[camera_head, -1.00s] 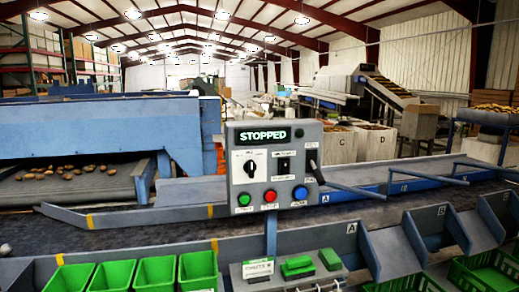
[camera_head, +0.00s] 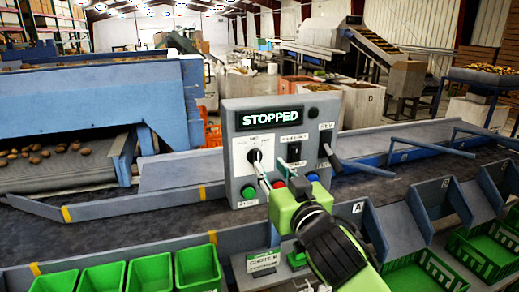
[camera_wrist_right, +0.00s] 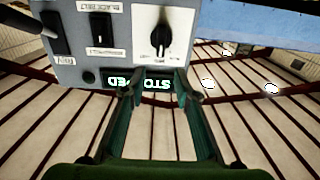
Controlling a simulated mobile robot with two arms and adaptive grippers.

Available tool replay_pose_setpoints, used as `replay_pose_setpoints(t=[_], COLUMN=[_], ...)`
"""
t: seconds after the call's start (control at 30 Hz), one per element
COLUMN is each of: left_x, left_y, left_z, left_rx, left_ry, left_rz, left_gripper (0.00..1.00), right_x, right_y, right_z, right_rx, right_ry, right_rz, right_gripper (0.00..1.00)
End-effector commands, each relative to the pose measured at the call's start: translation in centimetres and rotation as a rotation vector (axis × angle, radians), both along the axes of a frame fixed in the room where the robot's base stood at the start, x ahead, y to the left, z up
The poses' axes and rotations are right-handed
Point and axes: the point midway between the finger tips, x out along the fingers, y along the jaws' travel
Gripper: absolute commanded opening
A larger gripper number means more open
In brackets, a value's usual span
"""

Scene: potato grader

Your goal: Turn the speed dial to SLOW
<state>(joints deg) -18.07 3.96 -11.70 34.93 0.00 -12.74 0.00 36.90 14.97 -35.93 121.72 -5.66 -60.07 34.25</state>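The grey control box (camera_head: 229,125) stands over the conveyor, its display (camera_head: 270,118) reading STOPPED. The speed dial (camera_head: 253,155) is a black knob on a white plate at the box's left; its small labels are too blurred to read. In the right wrist view the dial (camera_wrist_right: 161,38) appears upside down, just beyond my fingertips. My right gripper (camera_head: 271,166) reaches up in front of the box, its fingers toward the dial. In the wrist view its two fingers (camera_wrist_right: 157,92) are apart with nothing between them. My left gripper is out of view.
A green button (camera_head: 248,192) sits below the dial; the red and blue buttons are partly hidden by my gripper. A black switch (camera_head: 294,152) and a lever (camera_head: 331,156) are to the right. Green bins (camera_head: 197,268) line the front.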

Motion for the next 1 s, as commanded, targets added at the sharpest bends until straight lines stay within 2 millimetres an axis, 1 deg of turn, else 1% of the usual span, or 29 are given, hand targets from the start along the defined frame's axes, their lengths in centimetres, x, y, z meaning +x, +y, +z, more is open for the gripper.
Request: replay_pose_setpoints(t=[0.03, 0.13, 0.33, 0.4, 0.5, 0.7, 0.97, 1.0], left_x=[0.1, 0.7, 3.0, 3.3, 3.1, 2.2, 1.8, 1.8], left_y=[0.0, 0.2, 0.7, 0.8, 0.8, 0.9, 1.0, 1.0], left_z=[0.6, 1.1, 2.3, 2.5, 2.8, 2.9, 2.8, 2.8], left_rx=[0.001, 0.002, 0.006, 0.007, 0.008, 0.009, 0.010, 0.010], left_ry=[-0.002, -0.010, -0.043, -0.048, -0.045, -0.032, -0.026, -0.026], left_rz=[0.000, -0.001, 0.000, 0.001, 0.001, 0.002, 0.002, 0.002], left_gripper=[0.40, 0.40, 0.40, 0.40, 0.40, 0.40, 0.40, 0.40], right_x=[1.0, 2.6, 5.7, 6.6, 7.5, 8.5, 8.5, 8.5], right_y=[0.2, 0.8, 1.8, 2.1, 2.4, 2.7, 2.8, 2.8], right_z=[0.2, 0.2, 0.2, 0.2, 0.1, 0.0, 0.0, 0.0], right_rx=[-0.002, -0.002, -0.001, -0.002, -0.002, 0.001, 0.000, 0.000], right_ry=[0.003, 0.002, 0.001, 0.002, 0.002, 0.001, 0.001, 0.001], right_rz=[-0.002, -0.001, -0.001, -0.001, -0.001, 0.000, 0.000, 0.000], right_gripper=[0.28, 0.28, 0.28, 0.28, 0.28, 0.28, 0.28, 0.26])
